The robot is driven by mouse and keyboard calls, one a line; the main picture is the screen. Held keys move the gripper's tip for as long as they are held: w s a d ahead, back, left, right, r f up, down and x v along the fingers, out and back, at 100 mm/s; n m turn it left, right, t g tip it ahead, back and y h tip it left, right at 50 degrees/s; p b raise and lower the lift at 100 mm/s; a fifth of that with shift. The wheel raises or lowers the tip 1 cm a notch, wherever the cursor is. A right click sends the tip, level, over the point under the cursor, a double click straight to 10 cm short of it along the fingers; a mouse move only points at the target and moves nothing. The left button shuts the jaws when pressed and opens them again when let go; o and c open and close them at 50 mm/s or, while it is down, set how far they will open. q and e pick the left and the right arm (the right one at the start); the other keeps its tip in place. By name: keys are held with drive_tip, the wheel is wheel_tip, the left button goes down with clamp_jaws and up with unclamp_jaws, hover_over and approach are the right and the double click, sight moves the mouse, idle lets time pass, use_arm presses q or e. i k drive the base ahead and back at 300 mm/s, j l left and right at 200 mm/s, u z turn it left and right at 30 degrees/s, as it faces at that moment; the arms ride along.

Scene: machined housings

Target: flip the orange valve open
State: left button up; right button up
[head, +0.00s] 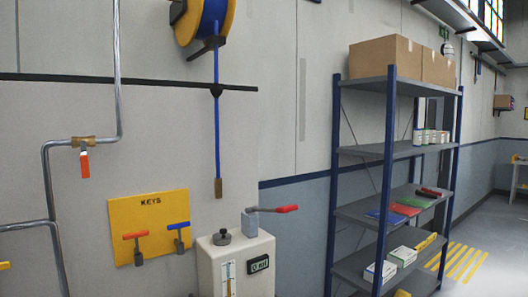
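A valve with a brass body (82,142) sits on a short level run of grey metal pipe at the left of the head view. Its flat orange lever (84,165) hangs straight down, crosswise to that run of pipe. Nothing touches the lever. Neither of my grippers shows in the head view.
A yellow KEYS board (150,205) with an orange-red and a blue T-handled key hangs below the valve. A pale cabinet (236,262) with a red lever (273,209) stands right of it. A shelf rack (388,150) with boxes stands further right. Floor shows at far right.

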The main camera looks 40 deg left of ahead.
sight(85, 166)
drive_tip(key=u, duration=1.6)
